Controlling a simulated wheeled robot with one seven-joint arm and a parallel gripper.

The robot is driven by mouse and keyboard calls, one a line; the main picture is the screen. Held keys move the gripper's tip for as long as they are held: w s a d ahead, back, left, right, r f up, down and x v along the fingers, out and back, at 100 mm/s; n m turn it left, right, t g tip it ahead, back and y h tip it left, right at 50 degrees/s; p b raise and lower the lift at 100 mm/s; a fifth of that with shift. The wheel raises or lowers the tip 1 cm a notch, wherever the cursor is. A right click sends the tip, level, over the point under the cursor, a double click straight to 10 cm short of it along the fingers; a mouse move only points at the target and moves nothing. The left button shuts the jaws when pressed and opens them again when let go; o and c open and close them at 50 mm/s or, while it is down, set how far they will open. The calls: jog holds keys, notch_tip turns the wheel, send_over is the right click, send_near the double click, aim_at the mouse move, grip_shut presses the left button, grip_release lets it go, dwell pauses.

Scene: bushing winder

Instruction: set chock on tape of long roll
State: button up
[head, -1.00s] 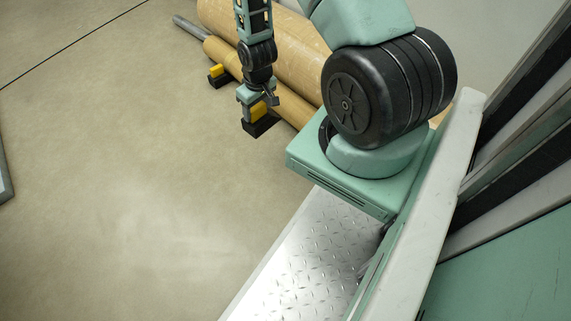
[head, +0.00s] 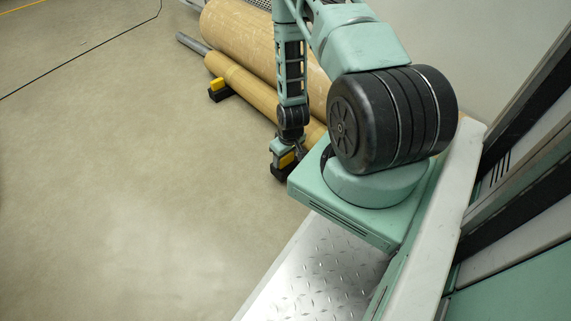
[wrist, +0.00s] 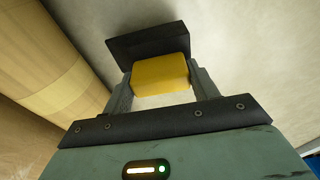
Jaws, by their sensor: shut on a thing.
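My gripper (head: 286,154) is shut on a chock with a yellow block (head: 287,160) and a black base (head: 281,172). In the wrist view, the yellow block (wrist: 160,75) sits between the two fingers, with the black base plate (wrist: 148,41) beyond them. The long roll (head: 250,88) is a thin brown roll with a grey core end, and the held chock is beside its near part. The roll shows at the left in the wrist view (wrist: 60,70), with paler bands across it; I cannot tell which is tape. Whether the chock touches roll or floor is unclear.
Another yellow and black chock (head: 220,92) stands on the floor against the far part of the long roll. A thicker brown roll (head: 240,38) lies behind it. The open floor (head: 130,180) to the left is clear.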

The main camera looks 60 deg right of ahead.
jog(key=shift+f+b, duration=0.4)
jog(key=shift+f, duration=0.7)
jog(key=shift+f, duration=0.15)
jog(key=o, duration=1.6)
jog(key=shift+c, duration=0.2)
